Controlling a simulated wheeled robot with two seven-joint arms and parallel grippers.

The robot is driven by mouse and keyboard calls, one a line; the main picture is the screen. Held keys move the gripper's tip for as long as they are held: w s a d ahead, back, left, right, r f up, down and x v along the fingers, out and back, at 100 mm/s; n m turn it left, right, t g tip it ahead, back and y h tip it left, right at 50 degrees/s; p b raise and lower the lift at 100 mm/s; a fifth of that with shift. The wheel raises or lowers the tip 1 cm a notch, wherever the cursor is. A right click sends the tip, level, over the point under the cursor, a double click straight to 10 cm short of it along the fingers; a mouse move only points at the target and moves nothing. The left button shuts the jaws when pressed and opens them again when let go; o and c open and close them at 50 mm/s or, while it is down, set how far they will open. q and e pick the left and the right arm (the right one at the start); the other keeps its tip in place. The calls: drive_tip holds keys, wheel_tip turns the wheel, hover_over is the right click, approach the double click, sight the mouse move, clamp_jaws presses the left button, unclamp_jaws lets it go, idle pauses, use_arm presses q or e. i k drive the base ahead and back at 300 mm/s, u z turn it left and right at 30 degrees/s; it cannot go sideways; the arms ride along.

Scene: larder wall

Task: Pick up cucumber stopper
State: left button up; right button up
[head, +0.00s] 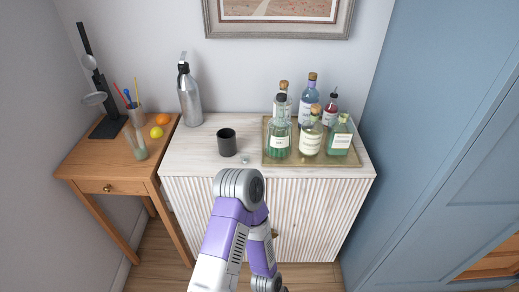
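Several stoppered bottles stand in a group on a tray (360,164) on the white cabinet. A green bottle (280,142) with a dark cap stands at the front left of the group, and a squarer green bottle (340,142) at the front right. The labels are too small to read, so I cannot tell which is cucumber. A small clear object (244,159), perhaps a stopper, lies on the cabinet top by the black cup. One of my arms shows at the bottom centre, bent at the elbow. Neither gripper is in view.
A black cup (227,142) and a steel siphon bottle (189,97) stand left of the tray on the cabinet (188,158). A wooden side table (88,160) holds a lamp, fruit and a glass of sticks. A blue wall unit (440,130) bounds the right.

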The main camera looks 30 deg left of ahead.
sight(244, 157)
drive_tip(key=u, duration=0.55)
drive_tip(key=i, duration=0.6)
drive_tip(key=u, duration=0.6)
